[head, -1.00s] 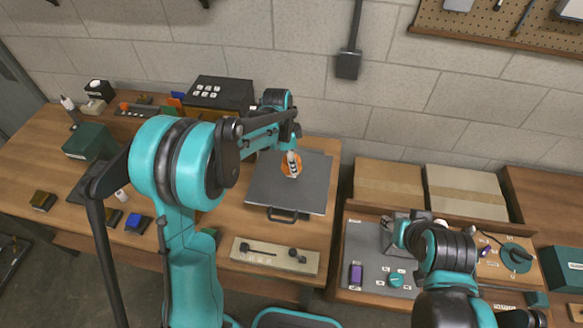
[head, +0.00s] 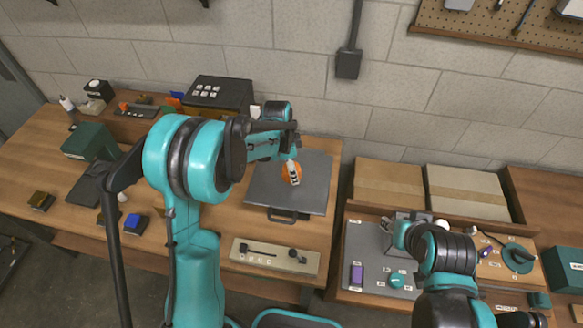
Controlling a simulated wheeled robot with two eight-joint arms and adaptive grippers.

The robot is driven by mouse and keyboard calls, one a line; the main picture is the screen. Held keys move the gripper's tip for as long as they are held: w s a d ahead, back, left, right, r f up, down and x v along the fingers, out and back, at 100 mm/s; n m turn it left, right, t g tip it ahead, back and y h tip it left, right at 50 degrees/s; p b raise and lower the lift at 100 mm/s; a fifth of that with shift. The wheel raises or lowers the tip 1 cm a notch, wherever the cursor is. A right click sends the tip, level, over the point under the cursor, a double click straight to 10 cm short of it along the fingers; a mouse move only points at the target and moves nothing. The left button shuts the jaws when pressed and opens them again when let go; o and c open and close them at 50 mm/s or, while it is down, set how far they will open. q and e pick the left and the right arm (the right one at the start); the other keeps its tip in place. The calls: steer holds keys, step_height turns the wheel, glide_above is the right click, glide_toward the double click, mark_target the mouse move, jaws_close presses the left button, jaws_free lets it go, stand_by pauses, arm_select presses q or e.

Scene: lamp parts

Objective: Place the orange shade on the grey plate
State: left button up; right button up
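The orange shade (head: 286,175) is small in the head view, over the middle right of the grey plate (head: 262,192). My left gripper (head: 293,172) is at the shade, its fingers overlapping it and hiding part of it. I cannot tell whether the fingers are closed on the shade, or whether the shade touches the plate. My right gripper (head: 396,232) is far to the right, over the grey mat of the other bench. Its fingers are too small and too covered to read.
A dark box with light buttons (head: 214,92) stands behind the plate. A light panel with dark levers (head: 274,257) lies in front of it. A purple block (head: 357,275) and a teal round part (head: 396,280) lie on the right bench. Bare wood is left of the plate.

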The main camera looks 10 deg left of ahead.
mark_target(286, 168)
arm_select(q)
steer(key=shift+r, duration=0.35)
step_height(286, 168, up, 11)
steer(key=a+p, duration=0.2)
steer(key=s+a+r+n+t, duration=0.25)
steer(key=s+r+n, duration=0.4)
steer(key=s, duration=0.45)
steer(key=s+a+f+n+t+y, duration=0.1)
steer(key=s+n+t, duration=0.3)
steer(key=s+n, duration=0.3)
steer(key=s, duration=0.4)
steer(key=shift+s+a+f+y, duration=0.15)
steer(key=shift+s+a+y, duration=0.05)
steer(key=shift+a+y, duration=0.1)
steer(key=shift+f, duration=0.1)
step_height(286, 168, down, 15)
steer(key=b, duration=1.5)
